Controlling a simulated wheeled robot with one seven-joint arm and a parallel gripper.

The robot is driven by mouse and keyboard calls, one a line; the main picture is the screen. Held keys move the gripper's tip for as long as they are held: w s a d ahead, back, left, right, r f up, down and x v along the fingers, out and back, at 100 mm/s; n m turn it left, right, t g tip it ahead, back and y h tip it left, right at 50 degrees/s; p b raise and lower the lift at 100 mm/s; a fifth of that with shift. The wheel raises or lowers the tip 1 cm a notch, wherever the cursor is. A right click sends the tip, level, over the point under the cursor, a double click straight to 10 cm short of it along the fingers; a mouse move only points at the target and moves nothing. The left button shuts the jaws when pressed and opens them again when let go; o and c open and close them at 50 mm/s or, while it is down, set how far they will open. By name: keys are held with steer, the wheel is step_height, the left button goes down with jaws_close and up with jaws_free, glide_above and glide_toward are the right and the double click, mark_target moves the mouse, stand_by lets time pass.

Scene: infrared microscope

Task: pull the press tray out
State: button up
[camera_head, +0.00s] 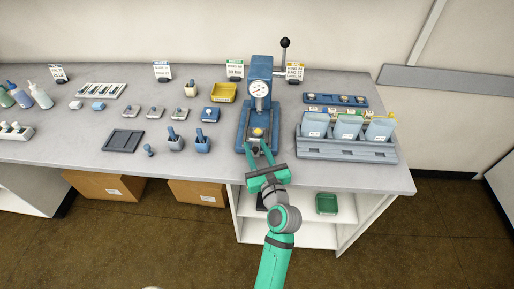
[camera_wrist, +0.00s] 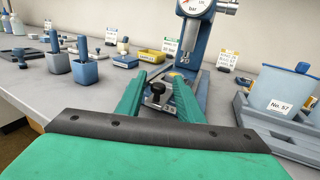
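The blue press (camera_head: 260,72) stands near the middle of the bench, with a round dial on its front and a black-knobbed lever. The press tray (camera_head: 257,140) is at its base, with a small yellow piece above it. My gripper (camera_head: 260,146) reaches in from the front edge, its green fingers at the tray's front. In the wrist view, my gripper (camera_wrist: 157,82) is open, with one finger on each side of a black knob (camera_wrist: 156,90) at the tray's front. Gaps show between the knob and the fingers. The fingers partly hide the tray.
A grey rack (camera_head: 345,150) with translucent bins stands close on the right. Mortars (camera_head: 203,145), a dark flat tray (camera_head: 124,140) and a yellow container (camera_head: 223,92) are to the left. The bench's front edge lies under my gripper.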

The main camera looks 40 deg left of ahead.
steer(key=shift+s, duration=0.1)
steer(key=v, duration=1)
steer(key=shift+s+d, duration=0.25)
stand_by(0.3)
steer(key=s+d+f+n+t+h, duration=0.2)
steer(key=s+d+f+n+h, duration=0.15)
steer(key=d, duration=0.35)
steer(key=s+d+f+n+t+h, duration=0.1)
steer(key=s+d+f+n+h, duration=0.1)
steer(key=d+f+h, duration=0.4)
steer(key=s+d+f+n+t+h, duration=0.1)
steer(key=s+d+f+n+t, duration=0.2)
steer(key=d, duration=0.4)
steer(key=s+d+r+n+h, duration=0.1)
steer(key=s+d+n+h, duration=0.1)
steer(key=s+d+n, duration=0.2)
steer(key=s+d+r+n+h, duration=0.2)
steer(key=s+d+n+h, duration=0.1)
steer(key=s+n, duration=0.8)
steer(key=shift+s+d+n, duration=0.3)
steer(key=shift+d+n, duration=0.05)
steer(key=shift+d, duration=0.4)
